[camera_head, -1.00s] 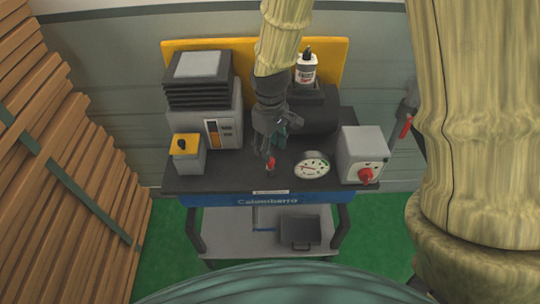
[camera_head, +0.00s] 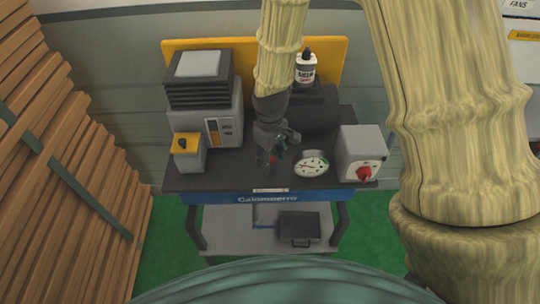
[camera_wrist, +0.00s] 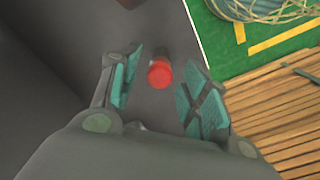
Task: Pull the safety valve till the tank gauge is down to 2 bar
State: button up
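The safety valve shows as a red cap (camera_wrist: 160,74) in the wrist view. It lies between the open fingers of my gripper (camera_wrist: 158,92), ahead of them, with a gap on both sides. In the head view my gripper (camera_head: 270,158) is low over the cart's front, and the red valve (camera_head: 272,160) is mostly hidden behind it. The round white tank gauge (camera_head: 311,164) is just right of my gripper; its needle reading is too small to make out. The dark tank (camera_head: 318,112) lies behind.
A grey box with a red knob (camera_head: 362,155) stands right of the gauge. A grey machine (camera_head: 205,100) and a yellow-topped box (camera_head: 187,155) stand left. A white bottle (camera_head: 305,70) stands behind. Wooden slats (camera_head: 60,150) are at far left.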

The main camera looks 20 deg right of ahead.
grip_shut()
jog(key=shift+r+p, duration=0.65)
jog(key=shift+r, duration=0.25)
jog(key=shift+o, duration=0.7)
grip_release()
jog(key=shift+f, duration=0.1)
notch_tip(320, 180, up, 12)
